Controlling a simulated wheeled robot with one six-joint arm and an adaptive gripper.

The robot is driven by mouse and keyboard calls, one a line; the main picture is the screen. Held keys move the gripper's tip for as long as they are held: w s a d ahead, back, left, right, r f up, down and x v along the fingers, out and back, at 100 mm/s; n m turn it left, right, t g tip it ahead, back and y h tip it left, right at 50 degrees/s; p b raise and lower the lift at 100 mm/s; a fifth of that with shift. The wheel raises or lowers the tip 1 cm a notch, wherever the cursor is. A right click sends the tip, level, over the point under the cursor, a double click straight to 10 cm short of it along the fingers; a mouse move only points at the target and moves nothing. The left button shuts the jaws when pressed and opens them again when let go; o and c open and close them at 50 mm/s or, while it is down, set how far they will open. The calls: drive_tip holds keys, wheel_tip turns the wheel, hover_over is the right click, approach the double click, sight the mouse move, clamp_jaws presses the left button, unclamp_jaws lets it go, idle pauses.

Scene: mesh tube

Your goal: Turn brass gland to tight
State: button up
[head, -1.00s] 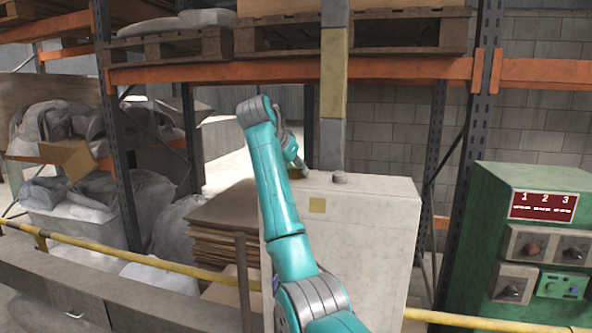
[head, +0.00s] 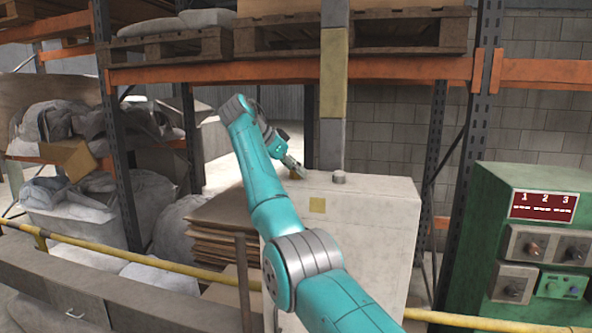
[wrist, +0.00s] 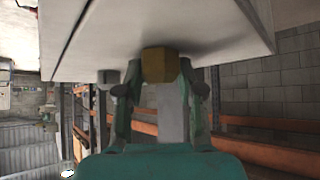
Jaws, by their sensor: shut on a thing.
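The brass gland (wrist: 160,64) is a dull brass, faceted nut on the face of the pale cabinet, seen in the wrist view at upper middle. My gripper (wrist: 158,82) has one finger on each side of it and is shut on it. In the head view my gripper (head: 297,171) reaches the top left of the pale cabinet (head: 365,235). The gland is mostly hidden there by the gripper. The gland's turn angle cannot be read.
A small grey knob (head: 339,177) stands on the cabinet top, right of my gripper. A grey and yellow post (head: 333,120) rises close behind. A green control box (head: 520,235) stands at right.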

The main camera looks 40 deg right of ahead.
idle(0.3)
drive_tip(key=o, duration=1.1)
drive_tip(key=shift+o, duration=0.2)
drive_tip(key=v, duration=1.2)
